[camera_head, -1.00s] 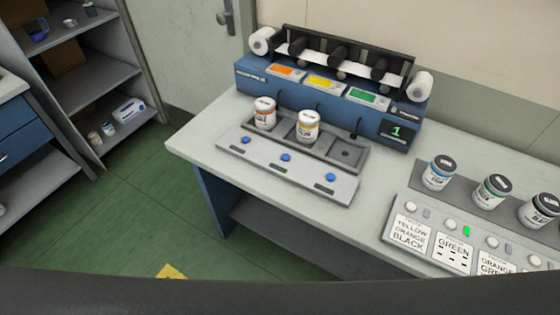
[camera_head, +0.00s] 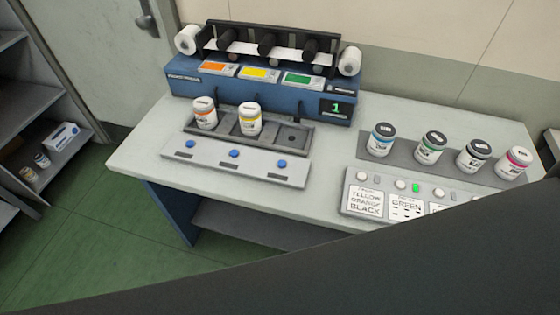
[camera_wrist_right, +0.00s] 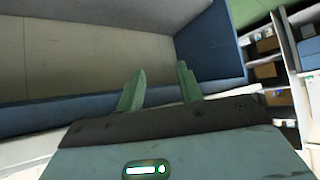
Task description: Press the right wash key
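A grey key panel (camera_head: 203,165) lies along the front of the blue machine (camera_head: 271,93) on the table. It carries three blue keys: left (camera_head: 189,143), middle (camera_head: 234,153) and right (camera_head: 282,164). The right key is in clear sight and nothing touches it. Behind it is an empty tray slot (camera_head: 291,138). My right gripper shows in the right wrist view (camera_wrist_right: 160,88), its two greenish fingers apart with nothing between them. It is not seen in the head view, so its distance from the keys cannot be told. My left gripper is not in view.
An orange-labelled jar (camera_head: 204,114) and a yellow-labelled jar (camera_head: 249,119) stand in the tray. Several jars stand at the right, behind a card panel (camera_head: 353,203). The table (camera_head: 139,157) is bare at the left front. A dark shape hides the lower right.

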